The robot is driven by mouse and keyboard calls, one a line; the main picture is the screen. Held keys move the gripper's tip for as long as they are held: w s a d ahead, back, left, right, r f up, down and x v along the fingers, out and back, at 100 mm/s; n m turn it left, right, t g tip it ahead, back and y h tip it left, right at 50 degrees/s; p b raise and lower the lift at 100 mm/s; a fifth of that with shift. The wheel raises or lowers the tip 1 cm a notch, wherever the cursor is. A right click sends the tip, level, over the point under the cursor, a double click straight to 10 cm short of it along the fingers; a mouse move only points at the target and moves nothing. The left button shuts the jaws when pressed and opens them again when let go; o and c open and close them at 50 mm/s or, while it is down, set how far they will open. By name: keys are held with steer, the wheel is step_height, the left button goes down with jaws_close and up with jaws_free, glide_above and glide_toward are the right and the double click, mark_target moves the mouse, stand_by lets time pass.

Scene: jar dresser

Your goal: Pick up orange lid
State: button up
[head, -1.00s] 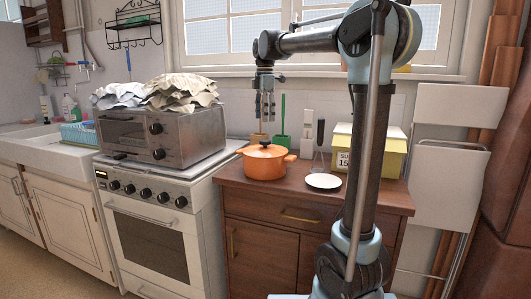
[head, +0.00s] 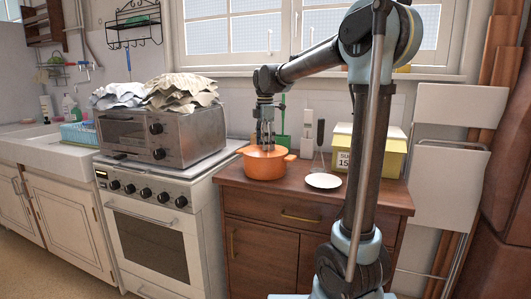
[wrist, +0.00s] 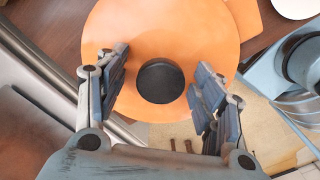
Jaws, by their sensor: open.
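The orange lid (wrist: 160,28) with a round black knob (wrist: 160,81) fills the middle of the wrist view. In the head view the lid (head: 257,152) sits on the orange pot (head: 264,167) on the wooden dresser. My gripper (head: 266,144) is right above the lid, pointing down. In the wrist view my gripper (wrist: 160,88) is open, with one finger on each side of the knob and a gap on both sides. I cannot tell how far the fingertips are above the lid. In the head view the fingers hide the knob.
A white plate (head: 323,181) lies right of the pot on the dresser top (head: 290,187). A yellow box (head: 393,160) stands farther right. The stove (head: 160,190) with a toaster oven (head: 165,137) is on the left. A green utensil (head: 283,125) stands behind the pot.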

steer(key=shift+c, duration=0.2)
steer(key=c, duration=1.2)
